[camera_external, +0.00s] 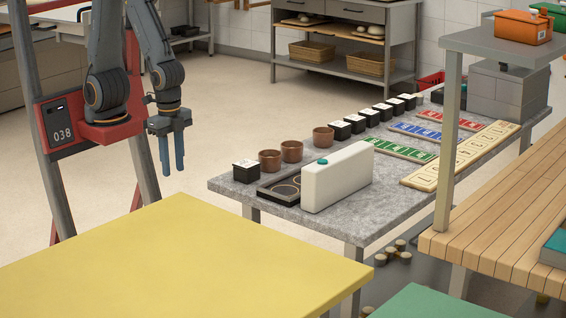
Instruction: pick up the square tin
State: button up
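My gripper (172,166) hangs at the upper left, pointing down, with a gap between its two fingers and nothing in it. It is in the air, left of the grey stone-topped table (390,200) and apart from it in the picture. A black square tin with a white top (246,171) stands at the table's left end. Several similar black square tins (340,131) stand in a row along the back edge. The frame does not tell which one the task names.
Three brown round pots (292,151) stand between the tins. In front are a black tray (270,190) and a tall white box (338,178). Coloured strips (400,150) and a numbered board (460,157) lie to the right. A yellow tabletop (180,260) fills the lower left.

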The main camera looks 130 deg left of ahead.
dwell(0.4)
jog(key=o, duration=1)
jog(key=shift+c, duration=0.2)
notch_tip(320, 180, up, 5)
jog(key=n+y+p, duration=0.1)
jog(key=n+p, duration=0.5)
jog(key=n, duration=1.2)
send_over(246, 164)
jog(key=d, duration=0.1)
jog(key=shift+s+f, duration=0.15)
jog(key=shift+s, duration=0.1)
jog(key=shift+a+f, duration=0.1)
jog(key=shift+f+p, duration=0.3)
jog(key=shift+w+a+f+p, duration=0.1)
jog(key=shift+a+f+p, duration=0.2)
jog(key=shift+f, duration=0.85)
jog(key=shift+a+f+p, duration=0.1)
jog(key=shift+f+p, duration=0.3)
jog(key=shift+f, duration=0.8)
jog(key=shift+w+a+f+p, duration=0.1)
jog(key=shift+a+f+p, duration=0.2)
jog(key=shift+f, duration=0.85)
